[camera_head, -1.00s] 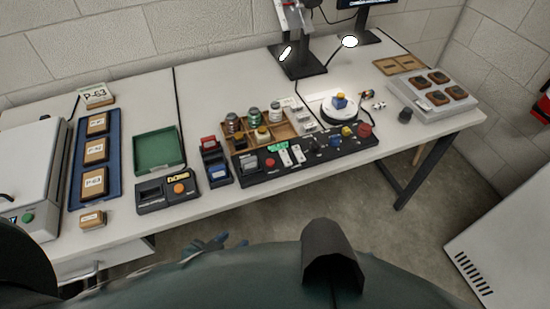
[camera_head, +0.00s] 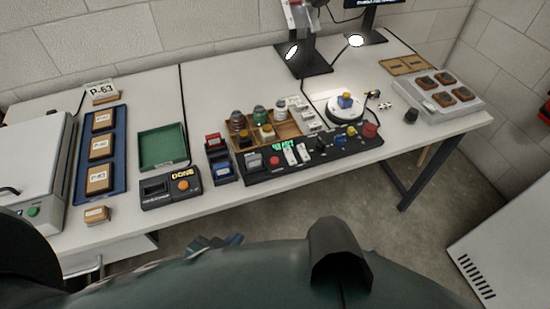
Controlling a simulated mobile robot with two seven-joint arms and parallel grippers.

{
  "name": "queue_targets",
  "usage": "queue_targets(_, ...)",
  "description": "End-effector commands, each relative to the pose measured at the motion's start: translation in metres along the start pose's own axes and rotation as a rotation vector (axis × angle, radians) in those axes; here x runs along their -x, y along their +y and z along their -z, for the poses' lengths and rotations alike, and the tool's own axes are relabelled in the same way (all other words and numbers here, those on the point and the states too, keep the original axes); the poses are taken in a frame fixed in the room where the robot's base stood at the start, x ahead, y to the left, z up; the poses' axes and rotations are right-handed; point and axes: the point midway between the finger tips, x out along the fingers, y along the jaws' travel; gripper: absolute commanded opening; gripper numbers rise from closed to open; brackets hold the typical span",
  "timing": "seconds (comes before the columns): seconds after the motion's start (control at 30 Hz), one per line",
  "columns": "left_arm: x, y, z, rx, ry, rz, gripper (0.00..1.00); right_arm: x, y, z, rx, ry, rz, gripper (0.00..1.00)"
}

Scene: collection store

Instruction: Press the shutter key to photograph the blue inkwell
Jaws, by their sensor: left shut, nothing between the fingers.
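A small blue inkwell (camera_head: 345,99) with a yellowish top stands on a round white turntable (camera_head: 345,114) behind the control panel. The long black control panel (camera_head: 315,158) carries a red button (camera_head: 274,160), white keys, knobs and a larger red button (camera_head: 370,130) at its right end. I cannot tell from the picture which of these is the shutter key. My left gripper (camera_head: 217,243) shows only in part at the bottom, in front of the bench edge. It is shut, empty and apart from the panel. My right gripper is not in view.
A wooden tray (camera_head: 287,132) of several jars stands behind the panel. A black device (camera_head: 160,204) has an orange button and a display reading "DONE". A green tray (camera_head: 162,146), a blue tray (camera_head: 121,152) and a lamp stand (camera_head: 308,62) are on the bench.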

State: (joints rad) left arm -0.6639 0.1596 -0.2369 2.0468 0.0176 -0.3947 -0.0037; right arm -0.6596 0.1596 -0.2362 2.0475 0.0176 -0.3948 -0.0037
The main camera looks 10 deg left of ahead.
Motion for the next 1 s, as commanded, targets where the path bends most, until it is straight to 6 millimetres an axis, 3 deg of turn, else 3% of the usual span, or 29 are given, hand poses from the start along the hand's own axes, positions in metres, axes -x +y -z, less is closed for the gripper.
queue_targets(1.0, 0.0003, -0.0001, -0.0004, 0.0, -0.001, 0.0, 0.0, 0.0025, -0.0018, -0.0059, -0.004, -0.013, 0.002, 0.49)
